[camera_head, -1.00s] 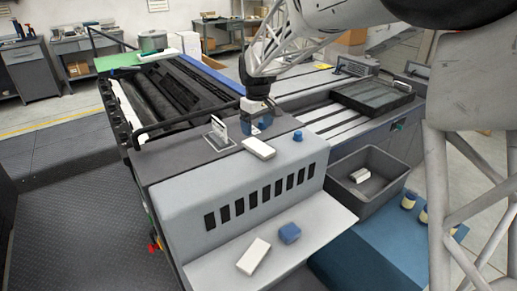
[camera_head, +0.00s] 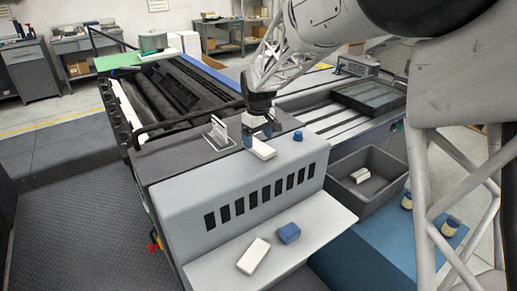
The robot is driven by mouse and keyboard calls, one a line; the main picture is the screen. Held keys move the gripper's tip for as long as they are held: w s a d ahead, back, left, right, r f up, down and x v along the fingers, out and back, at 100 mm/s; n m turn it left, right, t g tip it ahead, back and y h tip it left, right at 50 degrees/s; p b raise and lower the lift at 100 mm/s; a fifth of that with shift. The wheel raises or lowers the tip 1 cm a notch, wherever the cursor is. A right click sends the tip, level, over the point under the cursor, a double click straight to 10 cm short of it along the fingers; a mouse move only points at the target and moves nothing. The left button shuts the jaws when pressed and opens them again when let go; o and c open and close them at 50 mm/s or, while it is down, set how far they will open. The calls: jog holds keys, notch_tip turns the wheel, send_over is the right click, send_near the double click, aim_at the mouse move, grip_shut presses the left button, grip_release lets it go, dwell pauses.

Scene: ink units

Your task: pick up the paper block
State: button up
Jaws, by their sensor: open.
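A white paper block (camera_head: 263,150) lies on top of the grey machine housing (camera_head: 200,190). My gripper (camera_head: 258,138) points down right at this block, with its fingers at the block's far left end. The fingers are open; whether they touch the block cannot be told. A second white block (camera_head: 253,256) lies on the lower front shelf, beside a blue block (camera_head: 289,233). A smaller white block (camera_head: 360,175) lies inside the dark grey bin at the right.
The dark bin (camera_head: 337,192) stands right of the housing. A blue knob (camera_head: 298,136) and an upright metal bracket (camera_head: 219,130) flank my gripper on the housing. Cream-and-blue containers (camera_head: 450,226) stand on the blue surface (camera_head: 375,240) at the right.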

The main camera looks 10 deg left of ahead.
aim_at(259, 146)
jog(key=shift+f, duration=1.5)
jog(key=c, duration=1)
jog(key=shift+r, duration=0.15)
jog(key=shift+c, duration=0.3)
jog(key=shift+r, duration=0.8)
jog(key=shift+s+d+r, duration=0.1)
jog(key=shift+r, duration=0.85)
jog(key=s+d, duration=0.3)
jog(key=s, duration=0.4)
jog(key=s+d+r, duration=0.1)
jog(key=s+d, duration=0.2)
jog(key=s, duration=0.4)
jog(key=shift+s+d+r, duration=0.15)
jog(key=shift+s+d, duration=0.05)
